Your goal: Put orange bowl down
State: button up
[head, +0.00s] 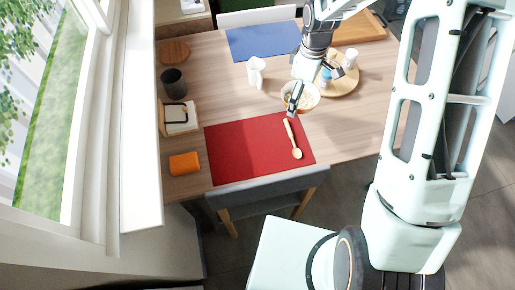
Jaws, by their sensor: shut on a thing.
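The orange bowl (310,97) shows in the head view as a small round bowl with a pale rim and a light orange-tan inside. It is at the far right corner of the red placemat (235,145), near the round wooden board. My gripper (293,105) is shut on the bowl's left side and hides part of it. I cannot tell whether the bowl's base touches the table (340,130) or is slightly above it.
A wooden spoon (292,138) lies on the red placemat. A round board (347,83) with a white cup (351,56) stands behind the bowl. A white jug (256,72), dark cup (173,82) and orange block (185,163) stand left. Bare table lies right of the placemat.

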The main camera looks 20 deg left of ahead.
jog(key=a+r+n+b, duration=0.3)
jog(key=a+n+b, duration=0.4)
jog(key=a+n, duration=0.5)
jog(key=n+b, duration=0.1)
send_near(244, 147)
jog(key=shift+w+a+f, duration=0.1)
jog(key=shift+w+f, duration=0.35)
jog(key=shift+w, duration=0.15)
jog(key=shift+s+f, duration=0.55)
jog(key=shift+f, duration=0.15)
jog(key=shift+s+f, duration=0.15)
jog(key=shift+f, duration=1.5)
